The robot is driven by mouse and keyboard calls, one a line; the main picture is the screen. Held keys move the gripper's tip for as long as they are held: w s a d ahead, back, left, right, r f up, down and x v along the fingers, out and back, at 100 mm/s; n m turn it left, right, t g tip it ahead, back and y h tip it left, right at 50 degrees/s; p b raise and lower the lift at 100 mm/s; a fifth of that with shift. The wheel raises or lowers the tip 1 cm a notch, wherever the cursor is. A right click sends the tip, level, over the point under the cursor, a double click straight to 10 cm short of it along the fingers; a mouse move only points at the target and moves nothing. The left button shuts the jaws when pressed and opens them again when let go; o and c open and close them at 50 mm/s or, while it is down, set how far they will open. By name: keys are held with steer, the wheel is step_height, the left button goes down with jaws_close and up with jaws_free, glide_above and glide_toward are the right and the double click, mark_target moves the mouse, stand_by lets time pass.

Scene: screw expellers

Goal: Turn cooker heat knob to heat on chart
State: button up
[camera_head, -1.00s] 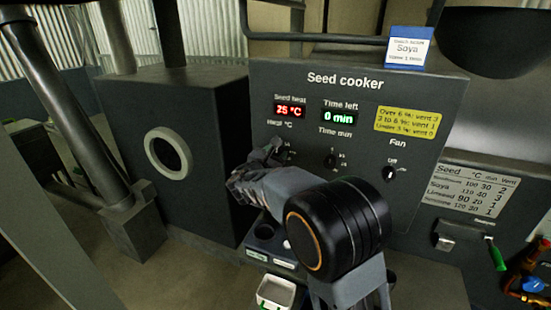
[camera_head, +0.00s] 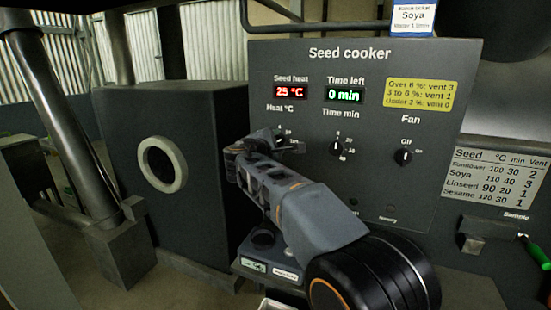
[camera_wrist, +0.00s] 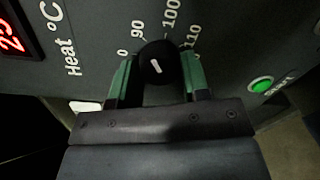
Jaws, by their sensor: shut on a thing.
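The heat knob (camera_wrist: 158,62) is round and black with a short white mark, on the seed cooker's dark panel (camera_head: 350,190). My gripper (camera_wrist: 158,76) is shut on it, one green-lined finger on each side. The wrist view shows 0, 90, 100 and 110 around the knob; its mark tilts up and left, roughly toward 90. In the head view my gripper (camera_head: 286,143) hides most of the knob. The red seed heat display (camera_head: 290,92) reads 25 °C. The chart (camera_head: 494,183) lists Sunflower 100, Soya 110, Linseed 90, Sesame 120. The ticket (camera_head: 414,17) reads Soya.
The time knob (camera_head: 336,148) and fan knob (camera_head: 403,156) sit to the right of my gripper. A green button (camera_wrist: 262,84) is beside the heat knob in the wrist view. A dark box with a round pale ring (camera_head: 163,165) stands to the left.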

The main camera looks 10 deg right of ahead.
steer(key=shift+d+f+m+t+y+b, duration=0.1)
steer(key=shift+m+t+y+b, duration=0.2)
steer(key=shift+m+b, duration=3.3)
steer(key=shift+m+t+y+b, duration=0.1)
steer(key=shift+m+y+b, duration=0.3)
steer(key=shift+m+b, duration=3.15)
steer(key=shift+m, duration=0.35)
steer(key=o, duration=0.9)
steer(key=shift+s, duration=0.15)
steer(key=b+v, duration=0.1)
steer(key=v, duration=1.2)
steer(key=shift+s+a, duration=0.25)
steer(key=shift+a, duration=0.05)
